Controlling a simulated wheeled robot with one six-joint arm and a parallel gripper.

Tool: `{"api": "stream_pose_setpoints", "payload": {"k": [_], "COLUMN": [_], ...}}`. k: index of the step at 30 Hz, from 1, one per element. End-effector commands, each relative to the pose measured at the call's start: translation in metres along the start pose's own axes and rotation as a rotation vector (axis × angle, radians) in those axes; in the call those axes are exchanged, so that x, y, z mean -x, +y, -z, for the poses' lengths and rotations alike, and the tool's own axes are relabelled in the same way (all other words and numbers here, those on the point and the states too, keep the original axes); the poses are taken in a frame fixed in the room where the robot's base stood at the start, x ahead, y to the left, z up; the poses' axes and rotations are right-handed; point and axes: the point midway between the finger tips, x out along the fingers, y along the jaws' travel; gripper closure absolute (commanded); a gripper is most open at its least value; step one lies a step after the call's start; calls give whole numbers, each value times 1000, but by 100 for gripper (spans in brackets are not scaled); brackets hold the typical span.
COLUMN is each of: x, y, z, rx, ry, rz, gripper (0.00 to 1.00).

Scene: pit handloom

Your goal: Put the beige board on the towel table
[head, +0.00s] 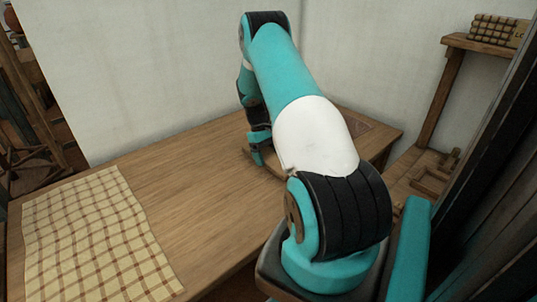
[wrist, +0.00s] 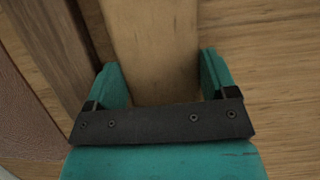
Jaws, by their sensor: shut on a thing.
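The beige board (wrist: 154,40) is a pale, plain strip of wood in the wrist view, running up from between the fingers to the top edge. My gripper (wrist: 161,78) is shut on it, with one teal finger on each side. In the head view my gripper (head: 257,152) is low over the far part of the wooden towel table (head: 190,170). Most of the board is hidden there behind my arm. The checked cream towel (head: 95,235) lies flat on the table's left end. I cannot tell whether the board touches the tabletop.
A reddish-brown flat thing (head: 357,125) lies at the table's far right corner, partly hidden by my arm. A wooden shelf (head: 465,42) with a beige blocky object (head: 497,29) stands at the right. A pale wall (head: 165,70) closes the back. The tabletop between towel and gripper is clear.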

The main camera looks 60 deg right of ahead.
Motion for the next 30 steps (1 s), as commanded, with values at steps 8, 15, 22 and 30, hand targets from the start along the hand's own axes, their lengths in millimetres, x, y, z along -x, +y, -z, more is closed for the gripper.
{"api": "stream_pose_setpoints", "payload": {"k": [8,15,22,30], "x": [-1,-8,-11,-11], "y": [0,0,0,0], "z": [1,4,5,5], "rx": [-1,-1,-1,-1], "ry": [1,1,2,1], "rz": [-1,-1,-1,-1], "gripper": [50,50,50,0]}}
